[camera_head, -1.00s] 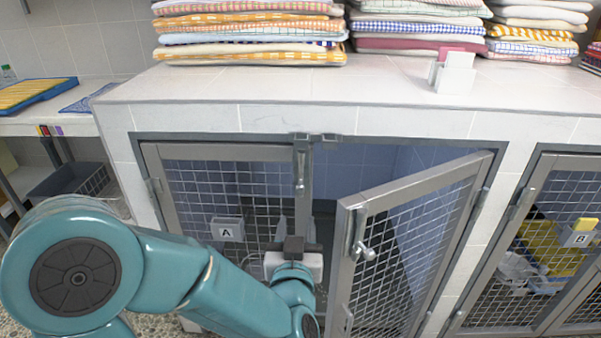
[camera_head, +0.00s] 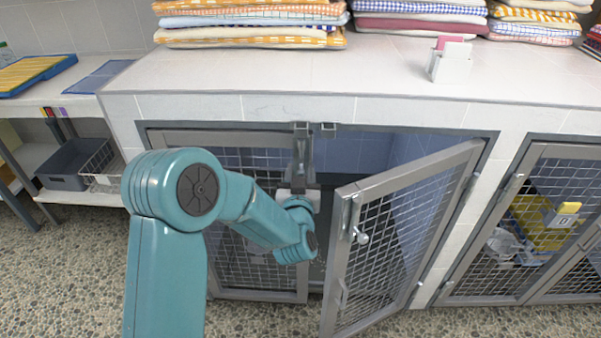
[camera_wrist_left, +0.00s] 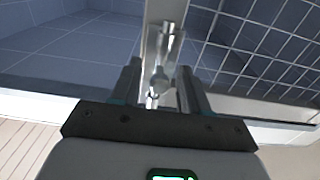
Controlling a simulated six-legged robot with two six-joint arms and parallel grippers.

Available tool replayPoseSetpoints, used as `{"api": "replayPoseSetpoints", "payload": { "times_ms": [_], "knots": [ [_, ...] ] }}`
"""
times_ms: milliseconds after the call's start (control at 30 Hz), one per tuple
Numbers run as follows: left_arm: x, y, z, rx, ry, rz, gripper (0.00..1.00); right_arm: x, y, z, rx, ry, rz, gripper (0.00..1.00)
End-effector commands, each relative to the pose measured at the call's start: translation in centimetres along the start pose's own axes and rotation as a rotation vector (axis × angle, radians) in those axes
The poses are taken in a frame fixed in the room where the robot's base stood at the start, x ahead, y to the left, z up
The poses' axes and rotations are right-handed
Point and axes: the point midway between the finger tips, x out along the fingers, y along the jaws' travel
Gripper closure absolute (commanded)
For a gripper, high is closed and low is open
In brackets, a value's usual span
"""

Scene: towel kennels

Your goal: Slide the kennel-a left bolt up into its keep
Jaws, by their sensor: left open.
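Kennel A's left door (camera_head: 265,155) is a grey mesh door that looks closed. Its bolt runs up the right-hand stile; in the head view my gripper covers most of it. In the left wrist view the metal bolt (camera_wrist_left: 166,45) runs along the stile, and its knob (camera_wrist_left: 158,80) lies between my two fingers. The keep (camera_head: 302,127) is a small bracket on the frame's top edge. My left gripper (camera_head: 303,160) is open in front of the stile, with a finger on each side of the knob; contact cannot be told. My right gripper is not in view.
Kennel A's right door (camera_head: 398,235) stands swung open, with its own bolt (camera_head: 355,220), close to the right of my left arm. Kennel B's door (camera_head: 545,225) is farther right. Folded towels (camera_head: 250,28) and a small white holder (camera_head: 450,62) stand on the counter top.

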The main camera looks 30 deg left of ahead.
Motion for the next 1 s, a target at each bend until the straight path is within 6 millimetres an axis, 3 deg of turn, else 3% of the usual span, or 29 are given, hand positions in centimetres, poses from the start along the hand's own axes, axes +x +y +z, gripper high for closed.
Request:
{"api": "replayPoseSetpoints", "payload": {
  "times_ms": [267,400,567,833,1000],
  "knots": [
    [0.1,0.0,0.0,0.000,0.000,0.000,0.58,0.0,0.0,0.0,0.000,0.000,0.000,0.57],
    [0.1,0.0,0.0,0.000,0.000,0.000,1.00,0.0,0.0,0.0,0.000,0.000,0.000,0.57],
    [0.1,0.0,-0.2,0.000,0.001,0.000,1.00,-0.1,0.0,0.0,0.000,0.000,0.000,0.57],
    [0.1,0.0,-3.8,-0.002,0.007,-0.001,1.00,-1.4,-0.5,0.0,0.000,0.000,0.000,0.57],
    [0.1,0.0,-3.8,-0.001,0.007,-0.001,1.00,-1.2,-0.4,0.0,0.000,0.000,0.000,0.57]
  ]
}}
